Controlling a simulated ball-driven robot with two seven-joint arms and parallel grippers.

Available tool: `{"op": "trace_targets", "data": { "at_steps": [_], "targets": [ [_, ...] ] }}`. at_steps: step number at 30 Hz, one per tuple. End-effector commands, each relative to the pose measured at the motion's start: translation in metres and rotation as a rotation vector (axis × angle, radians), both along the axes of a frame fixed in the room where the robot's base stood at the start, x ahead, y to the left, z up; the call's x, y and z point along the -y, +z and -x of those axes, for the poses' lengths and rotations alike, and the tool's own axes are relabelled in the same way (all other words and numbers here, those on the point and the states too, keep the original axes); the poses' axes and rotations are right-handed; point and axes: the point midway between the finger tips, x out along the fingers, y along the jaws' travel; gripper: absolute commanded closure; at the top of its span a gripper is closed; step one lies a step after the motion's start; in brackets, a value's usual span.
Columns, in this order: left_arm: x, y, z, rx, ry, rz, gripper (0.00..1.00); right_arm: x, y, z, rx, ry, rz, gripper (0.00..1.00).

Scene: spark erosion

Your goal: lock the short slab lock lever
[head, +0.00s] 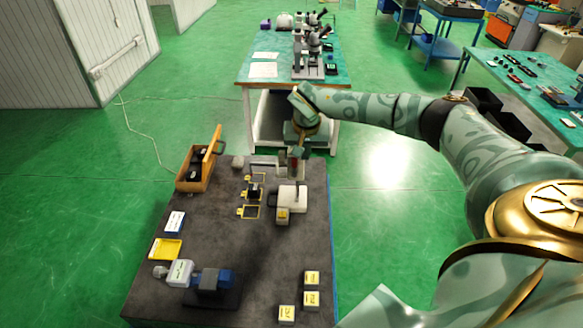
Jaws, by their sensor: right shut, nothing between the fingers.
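My right gripper (304,151) points down at the far edge of the dark bench (230,260). It is shut and empty. Just below and left of it is a small fixture with a reddish part (293,166) and a grey bar (265,161) reaching left. A white slab-shaped device (292,197) with a dark upright pin or lever stands nearer on the bench. I cannot tell which small part is the short slab lock lever, nor whether the gripper touches the fixture. My left gripper is out of view.
A wooden box (193,180) with dark items stands at the left edge. The bench's middle front is clear. A table with microscopes (270,85) stands behind.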

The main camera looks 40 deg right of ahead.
Motion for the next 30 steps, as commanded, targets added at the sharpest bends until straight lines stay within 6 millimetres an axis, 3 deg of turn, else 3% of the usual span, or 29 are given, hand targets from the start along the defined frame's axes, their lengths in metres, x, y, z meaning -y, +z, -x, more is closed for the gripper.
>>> {"op": "trace_targets", "data": {
  "at_steps": [30],
  "targets": [
    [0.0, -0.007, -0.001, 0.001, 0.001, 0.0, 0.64, 0.0, -0.016, 0.0, 0.0, 0.0, 0.0, 1.0]
  ]
}}
